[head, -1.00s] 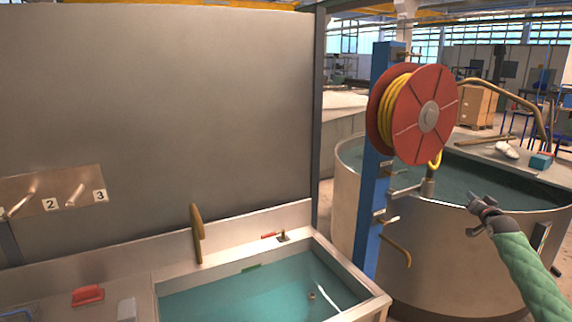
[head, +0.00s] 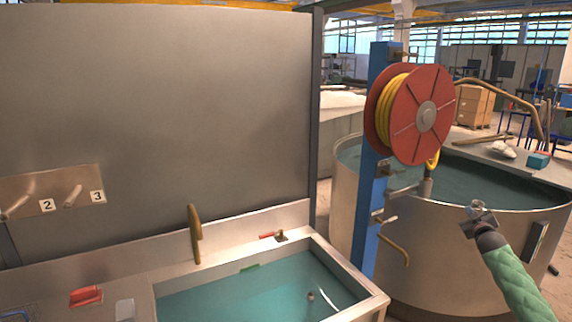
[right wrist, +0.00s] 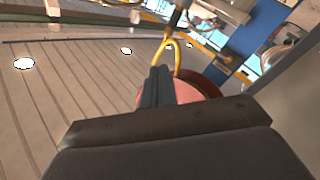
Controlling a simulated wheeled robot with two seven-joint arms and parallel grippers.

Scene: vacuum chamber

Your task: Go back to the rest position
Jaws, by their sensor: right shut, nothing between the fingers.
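My right gripper (head: 474,208) is in the head view at the right, on its arm with a green quilted sleeve. It is shut and empty. It stands in front of the round tank's wall, to the right of and below the red hose reel (head: 425,116). In the right wrist view the shut dark fingers (right wrist: 157,84) show in the middle, with the reel's red rim and yellow hose behind them. My left gripper is not in view.
The blue post (head: 366,225) carries the reel and hooks. Behind it stands a round metal tank (head: 440,245) with water. A rectangular sink (head: 375,298) with water is at the front. A red brush (head: 86,296) lies on the left counter. A grey panel (head: 160,120) closes the back left.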

